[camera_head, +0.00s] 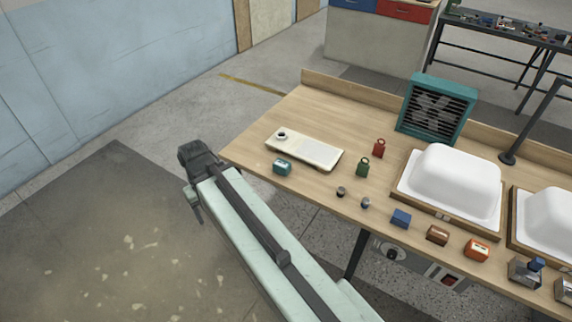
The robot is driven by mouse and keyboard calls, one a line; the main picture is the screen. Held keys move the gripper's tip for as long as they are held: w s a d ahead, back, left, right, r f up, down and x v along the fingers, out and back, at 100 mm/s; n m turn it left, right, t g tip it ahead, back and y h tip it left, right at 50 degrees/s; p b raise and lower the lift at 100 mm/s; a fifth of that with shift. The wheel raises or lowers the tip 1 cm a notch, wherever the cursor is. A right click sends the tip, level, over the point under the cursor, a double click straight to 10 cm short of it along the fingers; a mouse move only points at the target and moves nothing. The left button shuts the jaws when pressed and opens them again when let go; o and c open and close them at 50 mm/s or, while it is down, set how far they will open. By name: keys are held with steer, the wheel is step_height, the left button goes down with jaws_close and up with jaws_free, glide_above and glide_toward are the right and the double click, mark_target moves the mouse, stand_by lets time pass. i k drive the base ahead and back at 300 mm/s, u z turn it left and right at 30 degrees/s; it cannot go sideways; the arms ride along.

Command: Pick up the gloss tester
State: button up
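Several small box-shaped devices stand on the wooden workbench (320,190). They are a teal one with a pale panel (282,167), a blue one (401,218), a brown one (438,235) and an orange one with a pale panel (477,251). Any of them could be the gloss tester; I cannot tell which from this view. My gripper (197,210) hangs off the bench's left end, to the left of the teal device and apart from everything on the bench. It is small and partly hidden by my arm, so its opening is unclear.
A white tray (318,154) lies behind the teal device. Green (363,168) and red (379,148) weights and two small knobs stand mid-bench. White tub shells (457,178) in wooden frames and a teal fan box (436,108) fill the right. Floor at left is clear.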

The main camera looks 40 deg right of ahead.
mark_target(281, 166)
steer(key=u, duration=2.75)
steer(key=k, duration=0.55)
steer(key=z, duration=0.9)
